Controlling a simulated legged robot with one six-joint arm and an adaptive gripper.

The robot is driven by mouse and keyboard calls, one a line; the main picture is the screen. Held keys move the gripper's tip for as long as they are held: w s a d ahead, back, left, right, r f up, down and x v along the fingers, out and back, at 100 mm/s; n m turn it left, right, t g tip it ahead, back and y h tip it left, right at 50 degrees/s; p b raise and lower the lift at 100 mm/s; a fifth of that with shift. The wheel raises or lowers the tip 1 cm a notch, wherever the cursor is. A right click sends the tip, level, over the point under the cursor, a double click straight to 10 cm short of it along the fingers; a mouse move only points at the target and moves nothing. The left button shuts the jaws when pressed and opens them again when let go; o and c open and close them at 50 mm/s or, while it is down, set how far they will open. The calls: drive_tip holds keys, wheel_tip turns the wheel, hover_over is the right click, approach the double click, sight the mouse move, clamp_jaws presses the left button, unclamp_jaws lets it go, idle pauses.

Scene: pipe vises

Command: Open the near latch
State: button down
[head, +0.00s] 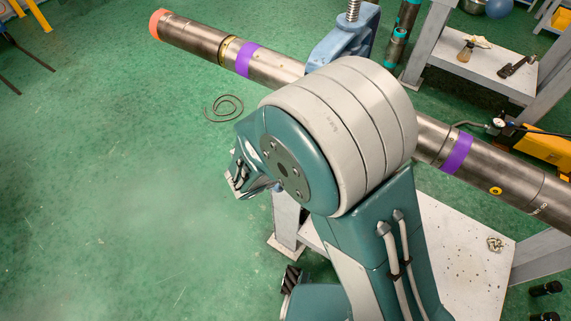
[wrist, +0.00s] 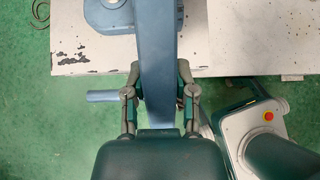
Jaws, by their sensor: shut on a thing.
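In the wrist view, the two fingers of my gripper (wrist: 159,80) stand on either side of a long blue bar of the near vise (wrist: 162,48). They are shut on this bar, which may be the near latch. A round blue boss (wrist: 104,12) joins the vise at the upper left. A short blue rod (wrist: 103,96) sticks out to the left of the fingers. In the head view, my arm covers most of the vise, and the gripper's fingertips are hidden. A blue vise with a screw (head: 345,38) shows behind my arm.
A long steel pipe (head: 195,38) with purple bands runs across the head view behind my arm. A pale worn bench (wrist: 245,35) lies under the vise. A side table (head: 480,62) with tools stands at upper right. The green floor at left is mostly clear.

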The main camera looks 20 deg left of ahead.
drive_tip(key=shift+w+a+r, duration=0.1)
drive_tip(key=shift+a, duration=0.05)
drive_tip(key=shift+c, duration=2.1)
unclamp_jaws()
drive_tip(key=v, duration=1.1)
drive_tip(key=shift+s+a+r, duration=0.2)
drive_tip(key=shift+s, duration=0.1)
